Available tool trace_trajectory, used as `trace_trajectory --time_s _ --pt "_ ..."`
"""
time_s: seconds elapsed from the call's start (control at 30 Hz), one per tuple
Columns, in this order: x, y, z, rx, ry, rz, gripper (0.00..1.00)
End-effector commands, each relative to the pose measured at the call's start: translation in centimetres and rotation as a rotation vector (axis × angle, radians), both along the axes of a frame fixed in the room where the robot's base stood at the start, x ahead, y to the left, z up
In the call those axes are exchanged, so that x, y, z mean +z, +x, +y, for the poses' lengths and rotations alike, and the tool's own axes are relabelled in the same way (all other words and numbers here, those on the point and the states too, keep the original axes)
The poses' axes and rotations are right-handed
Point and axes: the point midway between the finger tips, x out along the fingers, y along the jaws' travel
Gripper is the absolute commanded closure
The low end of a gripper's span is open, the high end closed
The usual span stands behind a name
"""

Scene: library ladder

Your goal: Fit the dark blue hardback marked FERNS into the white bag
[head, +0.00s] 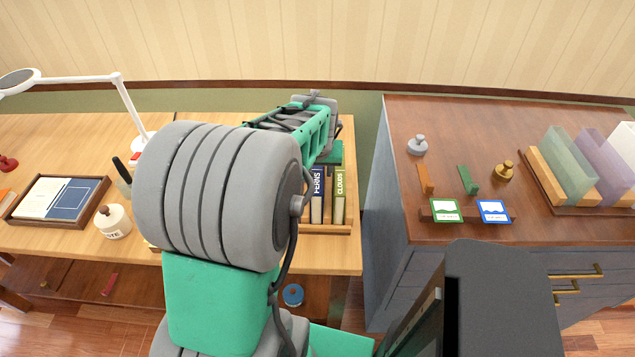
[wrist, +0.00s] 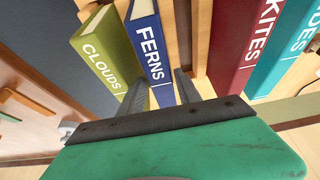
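The dark blue FERNS hardback (head: 317,197) stands upright in a wooden holder (head: 328,228) on the left desk, left of the green CLOUDS book (head: 339,195). Its spine also shows in the wrist view (wrist: 150,48). My gripper (wrist: 161,88) is open, its fingers apart at the two sides of the FERNS spine; I cannot tell whether they touch it. In the head view my arm hides the fingers. A white sleeve-like bag (head: 624,142) stands at the far right edge, partly cut off, in a wooden rack beside lilac and pale green ones.
The red KITES book (wrist: 238,45) and a teal book (wrist: 285,50) stand right of FERNS in the wrist view. The right cabinet top (head: 480,130) holds small weights, wooden blocks and two cards. A gap separates desk and cabinet. A white lamp (head: 120,85) stands left.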

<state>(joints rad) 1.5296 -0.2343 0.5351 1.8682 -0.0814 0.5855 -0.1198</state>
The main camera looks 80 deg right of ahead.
Motion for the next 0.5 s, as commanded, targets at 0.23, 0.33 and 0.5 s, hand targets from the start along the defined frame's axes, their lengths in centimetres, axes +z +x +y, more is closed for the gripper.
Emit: trace_trajectory --time_s 0.23,0.33,0.5 --pt "-3.2 0.4 -1.2 0.001 0.004 0.0 0.6" --pt "-4.8 0.6 -1.8 0.001 0.002 0.0 0.6" --pt "-5.4 0.6 -2.2 0.001 -0.003 0.0 0.6"
